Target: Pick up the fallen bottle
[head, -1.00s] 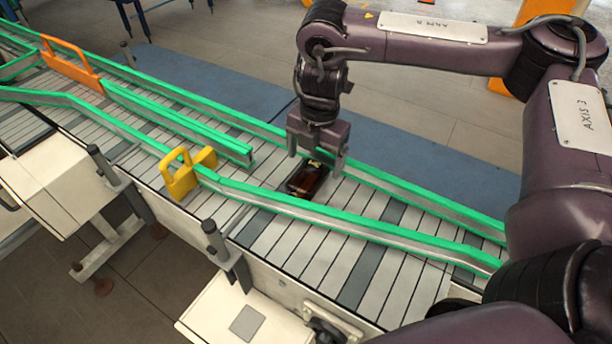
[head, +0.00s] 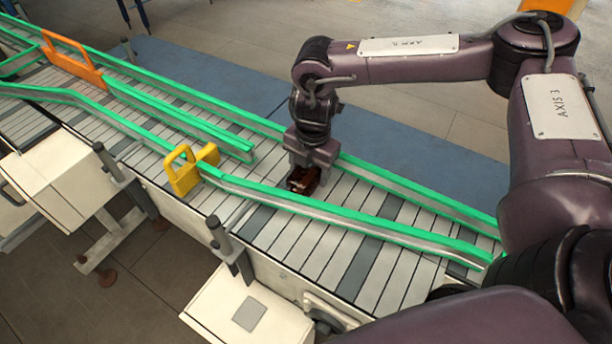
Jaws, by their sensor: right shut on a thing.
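The amber bottle (head: 304,181) lies on its side on the slatted conveyor (head: 345,240), between the green side rails. It is dark brown, and its upper part is partly hidden by my gripper. My right gripper (head: 306,178) reaches down over the conveyor from the right and is shut on the bottle. I cannot tell whether the bottle touches the slats. My left gripper is not in view.
Green-topped rails (head: 340,218) run along both sides of the conveyor. A yellow bracket (head: 186,172) stands on the near rail to the left. An orange gate (head: 70,62) spans the far left lane. The conveyor right of the bottle is clear.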

